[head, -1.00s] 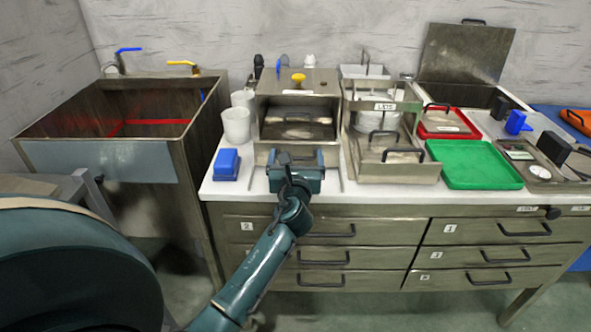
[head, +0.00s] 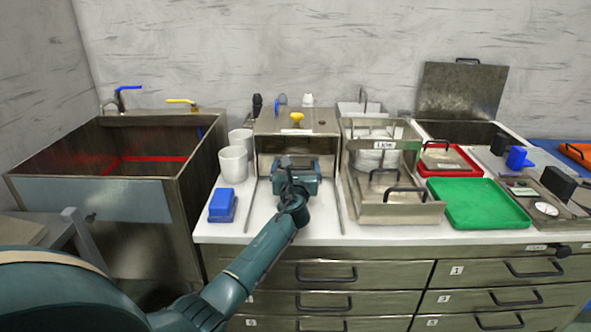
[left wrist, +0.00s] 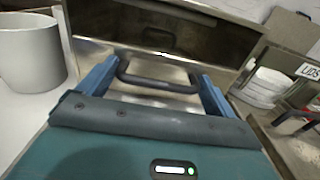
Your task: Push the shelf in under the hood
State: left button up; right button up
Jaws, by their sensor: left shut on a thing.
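The hood is a metal box (head: 297,121) with a yellow knob on top and an open front, at the back of the white counter. The shelf (left wrist: 165,66) is a metal plate at the mouth of the hood, with a dark bar handle (left wrist: 158,83) on it. My left gripper (head: 297,165) is at the opening, with its blue fingers on either side of the handle, shut on it. In the head view my gripper hides most of the shelf, so its depth under the hood is hard to tell. My right gripper is not in view.
Thin rails (head: 341,206) lie on the counter before the hood. White cups (head: 233,165) and a blue box (head: 222,205) stand to the left. A metal rack (head: 381,150) and green tray (head: 472,204) stand to the right. Drawers (head: 326,274) lie below.

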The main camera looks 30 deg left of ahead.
pick_arm(q)
jog(key=shift+a+r, duration=0.2)
jog(key=shift+r, duration=0.1)
jog(key=o, duration=0.9)
jog(key=shift+o, duration=0.9)
jog(key=shift+w+f, duration=0.1)
jog(key=shift+w, duration=0.05)
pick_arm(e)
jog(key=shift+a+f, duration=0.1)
pick_arm(q)
jog(key=shift+d+f, duration=0.1)
jog(key=shift+s+d+f, duration=0.1)
jog(key=shift+s+d, duration=0.1)
jog(key=shift+s, duration=0.05)
jog(key=p+v, duration=0.2)
jog(key=v, duration=1)
jog(key=shift+a+p, duration=0.1)
jog(key=shift+p, duration=0.25)
jog(key=shift+s, duration=0.3)
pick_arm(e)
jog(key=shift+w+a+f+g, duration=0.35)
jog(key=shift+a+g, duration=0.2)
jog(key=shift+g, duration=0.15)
